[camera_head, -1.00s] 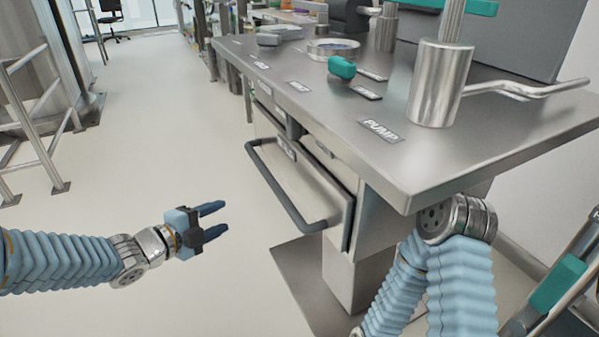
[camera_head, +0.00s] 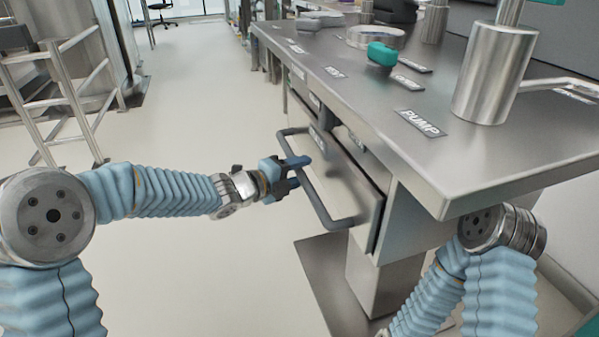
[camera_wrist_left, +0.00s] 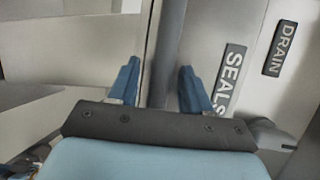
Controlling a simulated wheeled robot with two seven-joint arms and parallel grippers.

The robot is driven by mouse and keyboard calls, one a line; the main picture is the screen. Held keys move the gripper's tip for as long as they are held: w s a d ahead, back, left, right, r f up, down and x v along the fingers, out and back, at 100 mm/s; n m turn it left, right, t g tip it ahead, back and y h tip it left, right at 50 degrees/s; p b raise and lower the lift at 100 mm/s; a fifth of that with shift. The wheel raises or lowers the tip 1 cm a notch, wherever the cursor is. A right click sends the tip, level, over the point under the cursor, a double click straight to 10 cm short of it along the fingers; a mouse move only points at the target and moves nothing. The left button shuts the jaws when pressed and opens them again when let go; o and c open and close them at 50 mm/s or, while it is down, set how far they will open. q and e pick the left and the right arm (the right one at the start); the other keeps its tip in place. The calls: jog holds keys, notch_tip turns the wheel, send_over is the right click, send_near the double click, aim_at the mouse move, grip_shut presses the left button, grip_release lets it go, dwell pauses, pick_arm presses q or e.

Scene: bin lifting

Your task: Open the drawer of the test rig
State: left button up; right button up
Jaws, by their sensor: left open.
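The test rig's drawer (camera_head: 352,192) is under the steel worktop, and its front looks closed against the rig. A dark bar handle (camera_head: 319,203) stands out from the drawer front. My left gripper (camera_head: 299,172) is open at the handle's far half, its blue fingers reaching across the bar. In the left wrist view the dark handle bar (camera_wrist_left: 166,45) passes between the two open fingers. I cannot tell whether either finger touches it. A SEALS label (camera_wrist_left: 231,78) shows beside the right finger. My right gripper is out of sight; only part of that arm shows.
The worktop (camera_head: 455,165) overhangs the drawer and carries a PUMP label (camera_head: 419,122), a steel cylinder (camera_head: 490,75) and a teal-handled part (camera_head: 383,54). A metal railing (camera_head: 60,85) stands at the left. The floor (camera_head: 210,110) left of the rig is clear.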

pick_arm(q)
jog(key=shift+w+d, duration=0.15)
jog(key=shift+d, duration=0.05)
jog(key=shift+c, duration=0.2)
grip_shut()
jog(key=shift+a, duration=0.2)
